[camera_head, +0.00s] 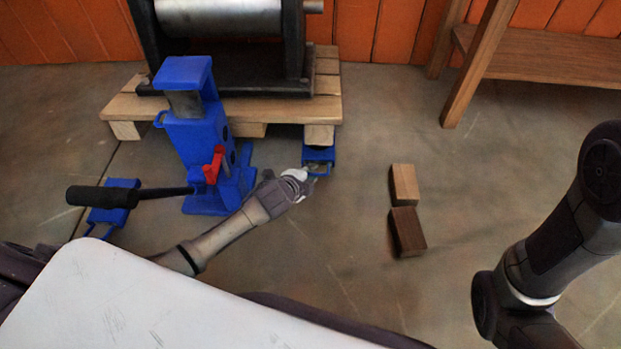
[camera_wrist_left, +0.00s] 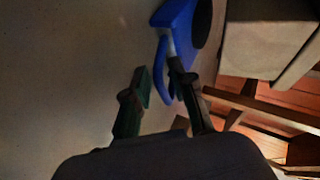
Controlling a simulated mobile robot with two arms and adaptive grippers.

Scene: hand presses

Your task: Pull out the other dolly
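A blue dolly (camera_head: 319,154) sits under the right front block of the wooden pallet (camera_head: 265,110), its handle loop facing the front. My left gripper (camera_head: 308,178) is low at that handle. In the left wrist view the dolly (camera_wrist_left: 182,25) is above the gripper (camera_wrist_left: 160,68). The fingers are apart, with the handle bar (camera_wrist_left: 161,80) between them; one finger overlaps the loop. I cannot tell whether they touch it. Another blue dolly (camera_head: 113,203) lies clear of the pallet on the left floor. My right gripper is out of view.
A blue jack (camera_head: 190,140) with a red lever (camera_head: 213,166) and black handle (camera_head: 102,196) stands at the pallet's front. A heavy roller machine (camera_head: 220,20) rests on the pallet. A light block (camera_head: 404,184) and dark block (camera_head: 407,231) lie right of my gripper.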

